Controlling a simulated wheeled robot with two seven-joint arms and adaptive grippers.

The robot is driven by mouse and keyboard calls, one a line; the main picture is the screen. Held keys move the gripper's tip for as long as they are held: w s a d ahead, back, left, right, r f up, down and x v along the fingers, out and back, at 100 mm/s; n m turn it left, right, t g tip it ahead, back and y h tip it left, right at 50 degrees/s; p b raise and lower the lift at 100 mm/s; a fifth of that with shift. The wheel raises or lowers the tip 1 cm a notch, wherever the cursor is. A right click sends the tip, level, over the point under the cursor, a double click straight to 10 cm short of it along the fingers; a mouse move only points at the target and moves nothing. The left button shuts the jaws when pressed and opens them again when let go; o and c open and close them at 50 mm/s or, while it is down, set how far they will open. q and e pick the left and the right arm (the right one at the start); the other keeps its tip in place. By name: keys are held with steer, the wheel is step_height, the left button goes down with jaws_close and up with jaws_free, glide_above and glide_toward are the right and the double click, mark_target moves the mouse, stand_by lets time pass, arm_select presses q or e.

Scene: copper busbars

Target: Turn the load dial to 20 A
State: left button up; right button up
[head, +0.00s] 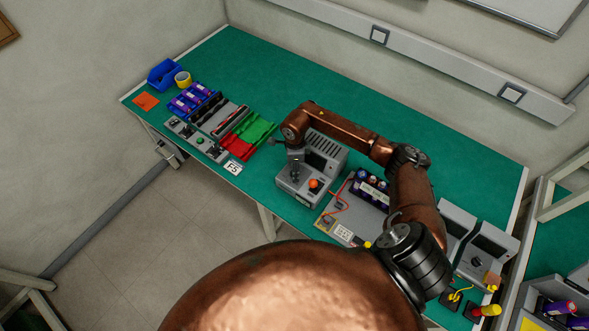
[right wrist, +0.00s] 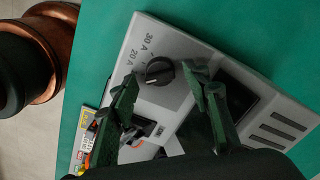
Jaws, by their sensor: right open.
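The grey load box (head: 325,179) stands on the green bench in the head view. In the right wrist view its sloped face (right wrist: 180,42) carries a round black dial (right wrist: 158,71) with "30 A" and "20 A" printed beside it. I cannot tell surely which mark the dial points to. My right gripper (right wrist: 160,76) is open, its two dark green fingers on either side of the dial; I cannot tell whether they touch it. In the head view my right gripper (head: 295,170) is over the box and hides the dial. My left gripper is not in view.
An orange button (head: 314,184) is on the box's front. A board with purple cells (head: 371,188) and red wire lies to the right. Red (head: 222,146) and green (head: 256,130) bins and a charger row lie left. The bench's back strip is clear.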

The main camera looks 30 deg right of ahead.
steer(key=shift+f, duration=0.15)
steer(key=shift+c, duration=0.4)
steer(key=c, duration=1.1)
steer(key=m, duration=0.3)
steer(key=shift+m, duration=0.3)
steer(key=m, duration=0.4)
steer(key=shift+a, duration=0.1)
steer(key=shift+m, duration=0.3)
steer(key=o, duration=1.2)
